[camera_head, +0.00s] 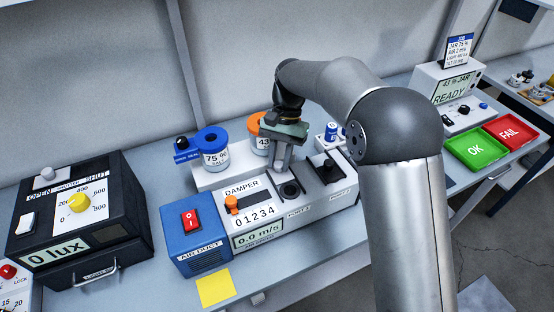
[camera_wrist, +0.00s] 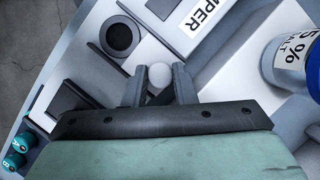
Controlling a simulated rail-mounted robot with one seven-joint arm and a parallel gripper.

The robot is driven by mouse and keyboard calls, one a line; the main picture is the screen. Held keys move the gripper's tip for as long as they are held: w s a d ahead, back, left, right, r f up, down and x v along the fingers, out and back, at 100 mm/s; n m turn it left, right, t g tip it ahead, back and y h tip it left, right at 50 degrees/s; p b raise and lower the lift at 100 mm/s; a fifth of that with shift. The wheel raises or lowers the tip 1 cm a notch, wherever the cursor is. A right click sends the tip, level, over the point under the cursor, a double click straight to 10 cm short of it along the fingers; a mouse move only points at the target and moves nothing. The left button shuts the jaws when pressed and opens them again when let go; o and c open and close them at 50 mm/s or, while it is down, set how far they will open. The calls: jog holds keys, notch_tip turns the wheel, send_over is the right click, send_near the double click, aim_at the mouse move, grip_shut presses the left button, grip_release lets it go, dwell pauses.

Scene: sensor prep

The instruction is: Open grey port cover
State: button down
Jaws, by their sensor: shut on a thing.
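My gripper (camera_head: 282,168) is over the back of the white duct unit (camera_head: 262,238), pointing down just behind a round black port (camera_head: 290,190). In the wrist view my gripper (camera_wrist: 159,88) has its two fingers on either side of a pale grey round knob (camera_wrist: 159,74), shut on it. The knob appears to belong to the grey port cover; the cover's plate is mostly hidden by the fingers and gripper body. The black port (camera_wrist: 119,37) shows uncovered beside the fingers. A second port with a black knob (camera_head: 328,165) is to the right.
An orange damper lever (camera_head: 232,204) and a blue box with red switch (camera_head: 191,220) are left of the ports. Jars with blue (camera_head: 212,150) and orange (camera_head: 258,130) lids stand close behind. A black lux box (camera_head: 80,220) is far left.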

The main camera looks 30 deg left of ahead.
jog(key=c, duration=1.2)
grip_release()
jog(key=p+v, duration=0.1)
jog(key=v, duration=1.6)
jog(key=shift+d+r, duration=0.1)
jog(key=shift+r, duration=0.2)
